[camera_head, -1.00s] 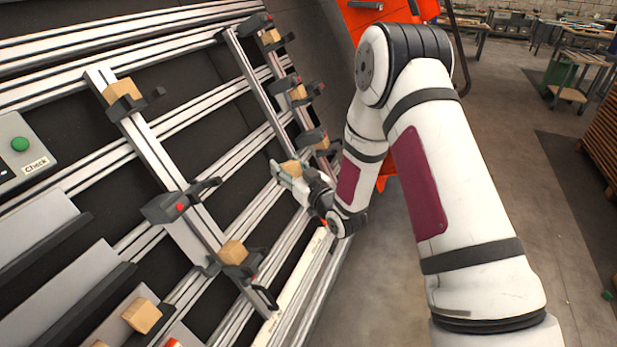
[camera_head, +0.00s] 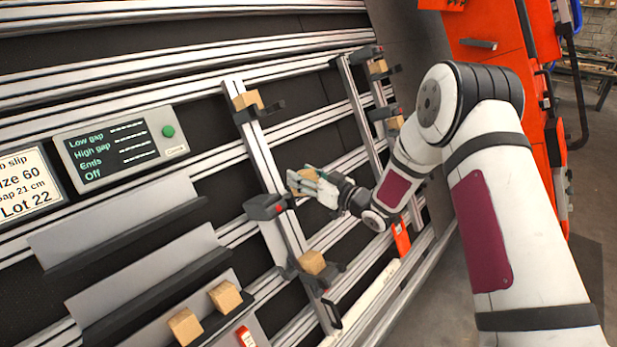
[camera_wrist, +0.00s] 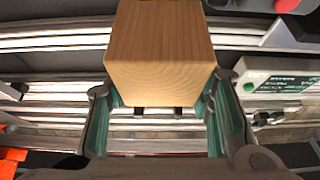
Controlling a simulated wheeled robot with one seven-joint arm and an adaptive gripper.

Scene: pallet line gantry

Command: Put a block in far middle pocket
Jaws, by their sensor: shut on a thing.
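My gripper (camera_head: 318,188) is shut on a wooden block (camera_head: 303,181) and holds it in front of the frame, between the two slanted rails. In the wrist view the block (camera_wrist: 160,62) sits between the green-padded fingers (camera_wrist: 160,100). The left rail (camera_head: 262,150) carries a block (camera_head: 248,100) at its upper holder and another block (camera_head: 312,262) at its lower holder. Its middle holder (camera_head: 265,207), with a red dot, shows no block. The right rail (camera_head: 353,95) has blocks at its upper (camera_head: 379,66) and second holder (camera_head: 395,122); my arm hides its lower part.
Two loose blocks (camera_head: 185,326) (camera_head: 225,296) lie on the lowest sloped shelf (camera_head: 215,318) at lower left. A panel with a green button (camera_head: 168,131) is at left. An orange cabinet (camera_head: 487,65) stands behind my arm. The space between the rails is open.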

